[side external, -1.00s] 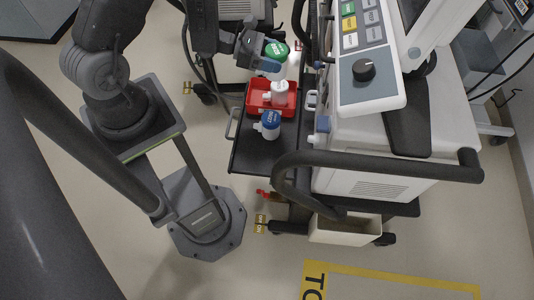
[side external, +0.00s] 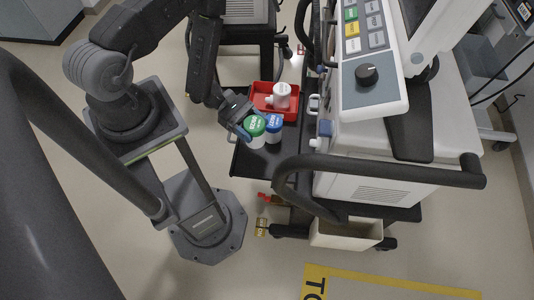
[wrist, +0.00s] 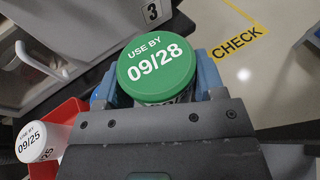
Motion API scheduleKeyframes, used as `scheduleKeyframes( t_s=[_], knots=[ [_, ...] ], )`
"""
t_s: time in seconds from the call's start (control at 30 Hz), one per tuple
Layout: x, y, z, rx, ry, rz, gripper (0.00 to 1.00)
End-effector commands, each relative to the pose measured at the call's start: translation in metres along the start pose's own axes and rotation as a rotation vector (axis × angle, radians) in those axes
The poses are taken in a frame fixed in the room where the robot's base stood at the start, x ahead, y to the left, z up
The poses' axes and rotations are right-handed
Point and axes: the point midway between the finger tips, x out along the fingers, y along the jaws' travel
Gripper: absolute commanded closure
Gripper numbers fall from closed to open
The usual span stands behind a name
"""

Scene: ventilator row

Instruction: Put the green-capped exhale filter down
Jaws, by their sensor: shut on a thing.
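The green-capped exhale filter (side external: 255,127) is in my gripper (side external: 243,128), beside the blue-capped filter (side external: 274,124) over the dark shelf (side external: 240,162). In the wrist view its green cap (wrist: 156,66) reads "USE BY 09/28" and sits between the blue fingertips (wrist: 158,80). My gripper is shut on it. I cannot tell whether its base touches the shelf. In the wrist view the blue-capped filter is mostly hidden behind my gripper.
A red tray (side external: 262,90) on the shelf holds a white-capped filter (side external: 281,94), marked 09/25 in the wrist view (wrist: 31,142). The ventilator (side external: 372,92) stands close on the right. The shelf's front part looks clear.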

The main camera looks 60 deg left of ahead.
Motion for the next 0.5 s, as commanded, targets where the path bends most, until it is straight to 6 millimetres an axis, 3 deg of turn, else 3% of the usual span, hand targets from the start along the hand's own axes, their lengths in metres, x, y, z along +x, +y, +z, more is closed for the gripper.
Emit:
scheduleKeyframes(
  t_s=[0.2, 0.5],
  knots=[
    [0.041, -0.009, -0.013, 0.003, 0.001, -0.007, 0.61],
    [0.064, -0.011, -0.021, 0.001, 0.001, 0.002, 0.61]
  ],
)
